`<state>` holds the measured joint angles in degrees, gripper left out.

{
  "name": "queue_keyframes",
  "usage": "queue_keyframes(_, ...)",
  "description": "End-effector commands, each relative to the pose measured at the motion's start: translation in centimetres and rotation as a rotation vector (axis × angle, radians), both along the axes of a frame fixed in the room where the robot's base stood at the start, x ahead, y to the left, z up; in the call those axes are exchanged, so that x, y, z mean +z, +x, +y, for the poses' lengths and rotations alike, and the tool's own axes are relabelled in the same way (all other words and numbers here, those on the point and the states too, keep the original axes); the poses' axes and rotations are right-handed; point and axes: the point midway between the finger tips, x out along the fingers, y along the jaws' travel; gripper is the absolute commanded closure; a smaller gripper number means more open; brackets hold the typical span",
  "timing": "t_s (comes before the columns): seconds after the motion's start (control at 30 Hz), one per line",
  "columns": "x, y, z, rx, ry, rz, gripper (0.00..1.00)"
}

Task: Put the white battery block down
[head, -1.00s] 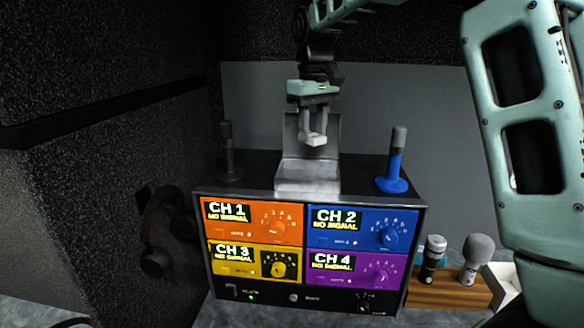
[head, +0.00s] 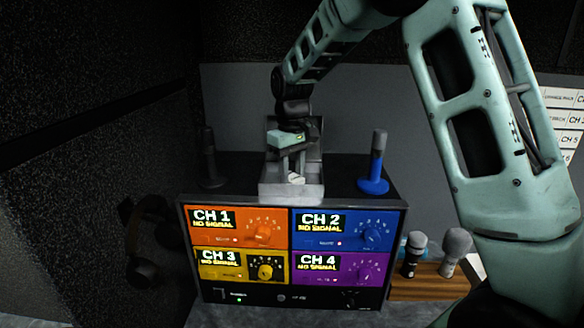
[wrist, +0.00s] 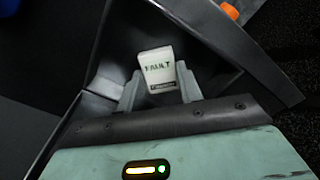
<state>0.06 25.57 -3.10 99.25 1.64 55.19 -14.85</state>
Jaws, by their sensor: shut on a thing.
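My gripper (head: 292,174) is shut on a small white battery block (head: 296,179) and holds it over or inside the grey open-topped box (head: 291,191) on top of the channel unit. I cannot tell whether the block touches the box floor.
The unit (head: 290,245) has orange, blue, yellow and purple channel panels. A blue antenna-like stand (head: 374,165) is to the box's right, a black one (head: 211,160) to its left. Microphones (head: 455,247) stand in a wooden holder (head: 430,284). Headphones (head: 150,235) hang at left.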

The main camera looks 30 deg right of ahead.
Motion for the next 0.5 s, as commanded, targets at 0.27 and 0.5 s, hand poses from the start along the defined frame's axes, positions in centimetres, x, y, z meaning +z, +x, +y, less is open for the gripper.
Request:
queue_keyframes(0.27, -0.27, 0.0, 0.0, 0.0, 0.0, 0.0, 0.53)
queue_keyframes(0.5, -0.25, 0.0, 0.0, 0.0, 0.0, 0.0, 0.43)
